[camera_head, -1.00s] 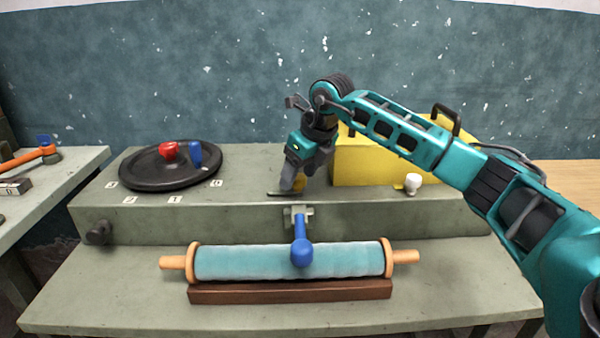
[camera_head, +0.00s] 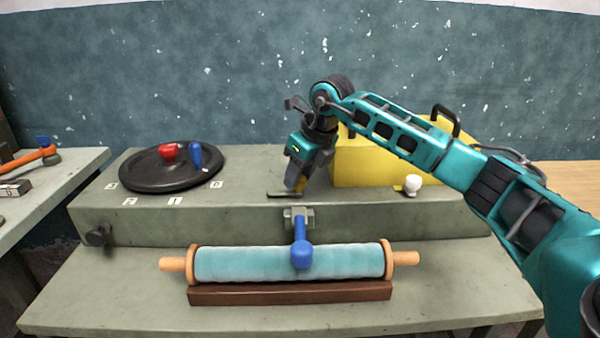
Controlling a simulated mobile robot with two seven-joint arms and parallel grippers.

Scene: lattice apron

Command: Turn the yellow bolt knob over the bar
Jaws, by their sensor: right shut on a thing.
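The yellow bolt knob (camera_head: 299,186) shows only as a small yellow patch at the fingertips of my right gripper (camera_head: 295,182). The gripper points down and is shut on the knob at the top of the grey-green raised box. A thin dark bar (camera_head: 282,195) lies on the box top just left of and below the fingertips. Most of the knob and its bolt are hidden by the fingers, so I cannot tell how the knob stands against the bar. My left gripper is not in view.
A black disc (camera_head: 140,182) with red and blue knobs is at the left. A blue lever (camera_head: 301,250) hangs over a teal roller (camera_head: 230,262) in front. A yellow box (camera_head: 375,165) and a white knob (camera_head: 413,184) stand right of the gripper.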

